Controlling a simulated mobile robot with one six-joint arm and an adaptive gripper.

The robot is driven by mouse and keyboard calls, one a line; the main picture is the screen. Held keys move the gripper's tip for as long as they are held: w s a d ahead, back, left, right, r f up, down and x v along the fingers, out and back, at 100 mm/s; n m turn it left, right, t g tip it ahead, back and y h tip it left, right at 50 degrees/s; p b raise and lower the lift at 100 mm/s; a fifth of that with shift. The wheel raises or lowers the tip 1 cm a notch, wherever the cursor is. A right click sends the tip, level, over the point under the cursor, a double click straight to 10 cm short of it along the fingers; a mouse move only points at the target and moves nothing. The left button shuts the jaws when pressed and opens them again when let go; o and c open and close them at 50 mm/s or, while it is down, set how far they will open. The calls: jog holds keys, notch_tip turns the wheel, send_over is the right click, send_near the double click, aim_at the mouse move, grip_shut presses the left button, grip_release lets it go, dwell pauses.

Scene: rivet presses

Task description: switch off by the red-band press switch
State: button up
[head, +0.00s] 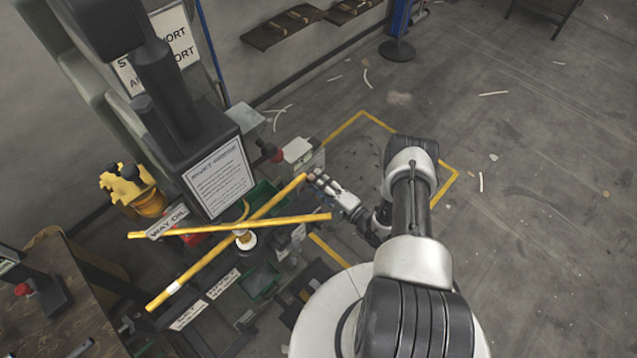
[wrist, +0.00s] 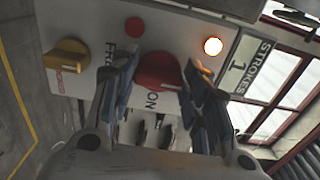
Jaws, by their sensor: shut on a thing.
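In the wrist view a light panel carries a large red rotary knob (wrist: 157,68), with the word ON partly visible below it. My gripper (wrist: 161,76) has its two fingers on either side of this knob and is shut on it. The fingers hide the knob's sides and part of the panel lettering. A lit orange-white lamp (wrist: 213,46) is to the knob's right. In the head view my gripper (head: 325,184) is beside a pale box (head: 300,152) near the press; the knob is hidden there. No red band can be made out.
A yellow knob (wrist: 66,54) and a small red round part (wrist: 134,27) are on the same panel. Yellow bars (head: 285,220) cross in front of the press (head: 185,110), close to my gripper. The floor to the right is mostly clear.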

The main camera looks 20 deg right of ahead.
dwell(0.4)
jog(key=o, duration=1.1)
jog(key=shift+c, duration=0.2)
jog(key=v, duration=1.2)
jog(key=shift+f, duration=0.1)
